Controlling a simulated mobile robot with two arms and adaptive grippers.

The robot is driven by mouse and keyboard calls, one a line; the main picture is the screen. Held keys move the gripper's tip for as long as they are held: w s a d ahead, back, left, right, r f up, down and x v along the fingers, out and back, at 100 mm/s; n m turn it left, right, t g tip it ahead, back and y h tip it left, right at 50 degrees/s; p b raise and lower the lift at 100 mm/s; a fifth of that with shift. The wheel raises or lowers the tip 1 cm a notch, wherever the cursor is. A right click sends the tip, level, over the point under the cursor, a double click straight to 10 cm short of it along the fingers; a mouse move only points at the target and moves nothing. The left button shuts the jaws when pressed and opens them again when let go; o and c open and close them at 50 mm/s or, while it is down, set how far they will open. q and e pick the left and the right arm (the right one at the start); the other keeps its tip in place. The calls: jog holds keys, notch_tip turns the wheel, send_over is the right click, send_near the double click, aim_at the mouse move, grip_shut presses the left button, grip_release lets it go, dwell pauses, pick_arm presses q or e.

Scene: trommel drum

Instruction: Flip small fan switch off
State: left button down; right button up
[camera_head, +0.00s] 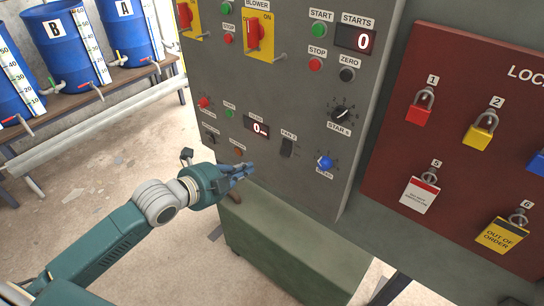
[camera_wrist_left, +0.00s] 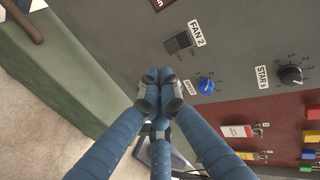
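A small dark rocker switch labelled FAN 2 (camera_head: 287,147) sits low on the grey control panel (camera_head: 275,95). In the left wrist view the FAN 2 switch (camera_wrist_left: 179,42) shows just beyond and slightly right of my fingertips. I cannot tell its on or off side. My left gripper (camera_head: 247,168) is in front of the panel's lower part, left of and below the switch, apart from it. Its blue fingers (camera_wrist_left: 160,84) are drawn together at the tips with nothing between them. My right gripper is not in view.
A blue knob (camera_head: 325,162) is right of the switch, with a black STAR knob (camera_head: 340,113) above it. A small display (camera_head: 256,126) is to the left. A green box-like base (camera_head: 290,250) lies below. A red lock board (camera_head: 470,130) stands right.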

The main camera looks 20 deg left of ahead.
pick_arm(q)
jog(key=p, duration=0.3)
send_near(286, 147)
jog(key=w+f, duration=0.5)
jog(key=f, duration=0.2)
jog(key=shift+d+r, duration=0.2)
jog(key=shift+r, duration=0.05)
jog(key=t+b, duration=0.1)
jog(key=b, duration=0.3)
jog(key=f+t+b, duration=0.1)
jog(key=b, duration=0.3)
jog(key=w+t+h+b, duration=0.1)
jog(key=b, duration=0.4)
jog(key=shift+w+d+f+t, duration=0.2)
jog(key=shift+f+t, duration=0.1)
jog(key=shift+t, duration=0.1)
jog(key=shift+s, duration=0.1)
